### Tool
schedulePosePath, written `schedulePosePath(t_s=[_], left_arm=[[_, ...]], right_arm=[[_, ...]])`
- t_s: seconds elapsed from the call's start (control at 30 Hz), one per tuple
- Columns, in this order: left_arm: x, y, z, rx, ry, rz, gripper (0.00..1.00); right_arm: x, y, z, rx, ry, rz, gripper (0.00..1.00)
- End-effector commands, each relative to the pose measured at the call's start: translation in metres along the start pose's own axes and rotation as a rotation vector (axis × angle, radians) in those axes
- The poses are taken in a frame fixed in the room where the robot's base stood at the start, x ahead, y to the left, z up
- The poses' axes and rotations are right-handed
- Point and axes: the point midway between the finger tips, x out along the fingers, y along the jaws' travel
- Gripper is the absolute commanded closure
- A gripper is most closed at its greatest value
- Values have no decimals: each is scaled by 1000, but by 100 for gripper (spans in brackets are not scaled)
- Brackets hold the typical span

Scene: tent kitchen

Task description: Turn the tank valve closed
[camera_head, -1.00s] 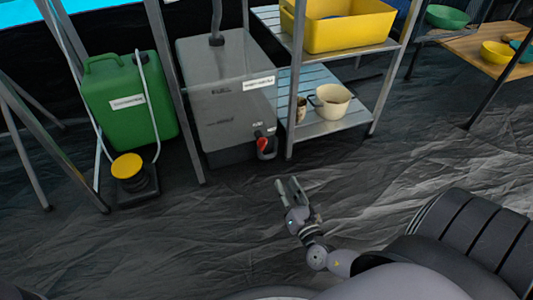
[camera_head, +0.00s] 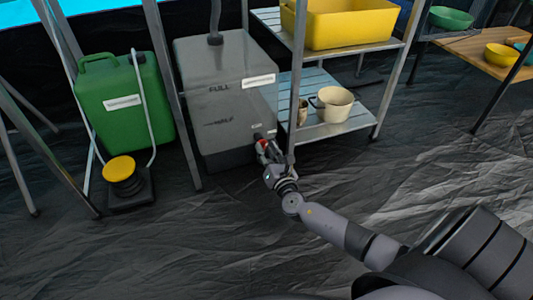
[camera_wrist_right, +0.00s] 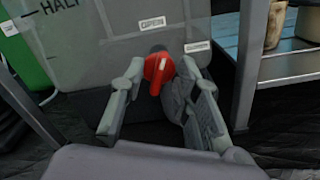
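The grey tank (camera_head: 222,98) stands on the floor under the frame, marked FULL and HALF. Its red valve handle (camera_wrist_right: 158,70) is low on the front and tilted a little from upright in the right wrist view. My right gripper (camera_head: 266,158) is at the valve in the head view. In the wrist view the right gripper (camera_wrist_right: 160,90) is open, with one finger on each side of the red handle. The right finger is close to the valve body; contact is unclear. In the head view the gripper partly hides the valve. My left gripper is not in view.
A metal shelf leg (camera_head: 294,100) stands right beside my right gripper. A cream pot (camera_head: 333,105) sits on the low shelf. A green canister (camera_head: 123,100) and a yellow-topped foot pump (camera_head: 121,171) are at left. The floor in front is clear.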

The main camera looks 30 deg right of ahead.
Motion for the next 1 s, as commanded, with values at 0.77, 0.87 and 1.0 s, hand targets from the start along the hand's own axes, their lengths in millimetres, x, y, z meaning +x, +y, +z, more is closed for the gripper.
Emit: schedulePosePath(t_s=[0.77, 0.87, 1.0], left_arm=[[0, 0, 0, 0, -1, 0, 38], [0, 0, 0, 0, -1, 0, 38], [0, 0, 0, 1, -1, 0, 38]], right_arm=[[1, 0, 0, 1, 1, 0, 100], [1, 0, 0, 1, 1, 0, 100], [1, 0, 0, 1, 1, 0, 100]])
